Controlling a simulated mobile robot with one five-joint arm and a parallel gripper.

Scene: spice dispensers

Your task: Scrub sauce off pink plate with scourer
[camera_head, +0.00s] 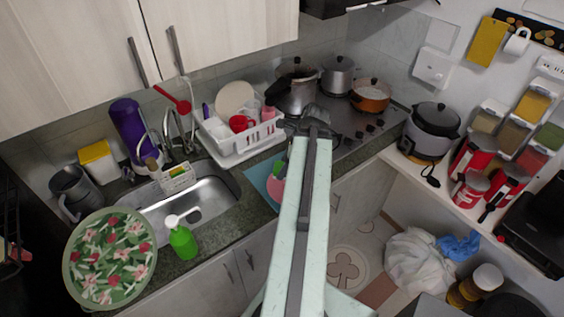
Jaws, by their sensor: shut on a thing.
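A pink plate (276,189) lies on a blue mat (257,174) on the counter, right of the sink. My arm covers the right part of both. A small green piece (279,169) shows at the plate's upper edge, close beside my arm; it may be the scourer, but it is too small and too covered to be sure. No sauce can be made out on the plate. My arm rises from the bottom of the view to a dark joint in front of the stove. My gripper is hidden behind the arm, so its hold does not show.
A white dish rack (236,144) stands behind the mat. The sink (190,203) and a green soap bottle (182,240) are left. A flowered round tray (108,258) is at far left. Pots, including an orange one (370,95), are on the stove.

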